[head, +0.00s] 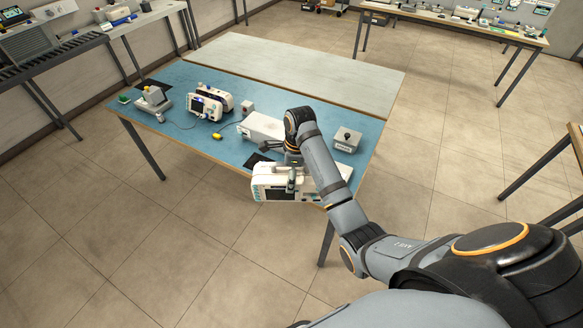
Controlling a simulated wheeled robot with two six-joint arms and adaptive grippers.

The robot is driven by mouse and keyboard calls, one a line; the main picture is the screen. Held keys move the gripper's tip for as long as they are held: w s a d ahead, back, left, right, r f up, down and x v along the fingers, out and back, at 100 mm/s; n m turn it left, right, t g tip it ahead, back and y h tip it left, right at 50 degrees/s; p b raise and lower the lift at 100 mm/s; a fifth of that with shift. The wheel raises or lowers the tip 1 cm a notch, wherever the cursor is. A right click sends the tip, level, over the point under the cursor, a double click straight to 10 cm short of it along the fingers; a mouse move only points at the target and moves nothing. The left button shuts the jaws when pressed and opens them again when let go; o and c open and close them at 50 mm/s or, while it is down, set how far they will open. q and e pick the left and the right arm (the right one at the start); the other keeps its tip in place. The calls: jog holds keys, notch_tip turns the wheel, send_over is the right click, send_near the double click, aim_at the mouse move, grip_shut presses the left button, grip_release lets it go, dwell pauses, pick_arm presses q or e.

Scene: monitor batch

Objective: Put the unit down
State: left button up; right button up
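The unit (268,194), a white monitor with a dark screen, is at the front edge of the blue-topped table (190,146). My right gripper (291,181) is at the top of the unit, with its fingers around the handle area, and appears shut on it. The unit looks upright and covers part of the table's front edge. I cannot tell whether its underside touches the table. A black mat (258,160) lies just behind it, partly hidden. My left gripper is not in view.
A white box (262,127) stands behind the unit, and a grey box with a black knob (346,141) stands to the right. Monitors (206,104), a yellow item (216,137) and a grey device (152,101) stand left. The pale back tabletop (300,72) is bare.

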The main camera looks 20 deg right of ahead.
aim_at(291, 201)
jog(key=f+n, duration=0.1)
jog(key=s+f+n+b, duration=0.1)
jog(key=s+f+n, duration=0.1)
jog(key=shift+a+f, duration=0.3)
jog(key=shift+f, duration=0.1)
jog(key=f+n+b, duration=0.1)
jog(key=f+n, duration=0.1)
jog(key=s+f+n+b, duration=0.1)
jog(key=f+n, duration=0.1)
jog(key=a+f+n+g+b, duration=0.1)
jog(key=f+n, duration=0.1)
jog(key=shift+s+f+n+b, duration=0.35)
jog(key=shift+s+n, duration=0.05)
jog(key=s+a+f+n+g+h+b, duration=0.1)
jog(key=s+f+n+b, duration=0.4)
jog(key=f+n, duration=0.5)
jog(key=shift+a+f+n, duration=0.25)
jog(key=shift+a+n, duration=0.35)
jog(key=shift+n, duration=1.1)
